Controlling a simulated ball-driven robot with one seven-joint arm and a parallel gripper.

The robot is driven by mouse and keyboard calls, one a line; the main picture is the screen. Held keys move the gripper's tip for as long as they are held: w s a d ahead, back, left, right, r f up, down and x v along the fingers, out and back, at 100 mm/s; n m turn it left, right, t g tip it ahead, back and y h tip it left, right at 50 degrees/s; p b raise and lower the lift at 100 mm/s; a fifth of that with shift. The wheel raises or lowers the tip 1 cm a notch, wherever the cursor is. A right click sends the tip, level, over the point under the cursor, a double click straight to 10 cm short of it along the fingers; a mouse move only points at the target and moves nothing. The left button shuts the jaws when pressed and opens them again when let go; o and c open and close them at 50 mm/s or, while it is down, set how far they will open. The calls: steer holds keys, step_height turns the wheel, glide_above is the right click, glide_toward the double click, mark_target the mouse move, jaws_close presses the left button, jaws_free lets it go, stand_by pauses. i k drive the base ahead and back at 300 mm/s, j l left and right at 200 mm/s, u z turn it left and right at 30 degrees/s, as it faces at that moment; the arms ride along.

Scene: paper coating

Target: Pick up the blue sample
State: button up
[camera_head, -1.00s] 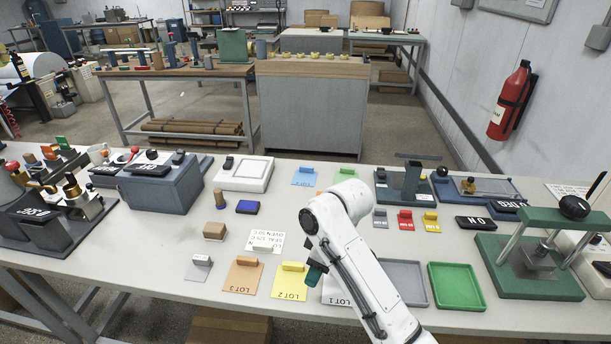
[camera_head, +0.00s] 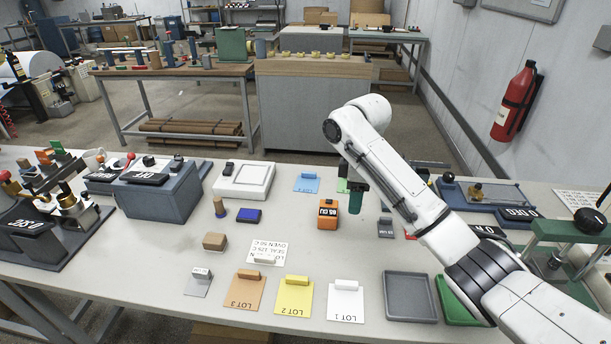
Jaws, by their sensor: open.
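A light blue sample card (camera_head: 306,183) with a small raised tab lies flat at the back of the table. My gripper (camera_head: 356,204) is the dark green end below my white arm, pointing down. It is to the right of the blue card and nearer the front, apart from it. Its fingers are small and partly hidden, but I see nothing held in it. A green card (camera_head: 342,185) to the right of the blue one is mostly hidden by my arm.
An orange block (camera_head: 328,213) stands just left of my gripper. White, yellow (camera_head: 293,299) and orange cards line the front. A grey tray (camera_head: 410,309) is at front right.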

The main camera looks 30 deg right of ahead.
mark_target(308, 181)
steer(key=i+l, duration=0.15)
steer(key=i, duration=0.3)
steer(key=i+l, duration=0.1)
steer(key=i, duration=0.3)
steer(key=i+l, duration=0.15)
steer(key=i, duration=0.3)
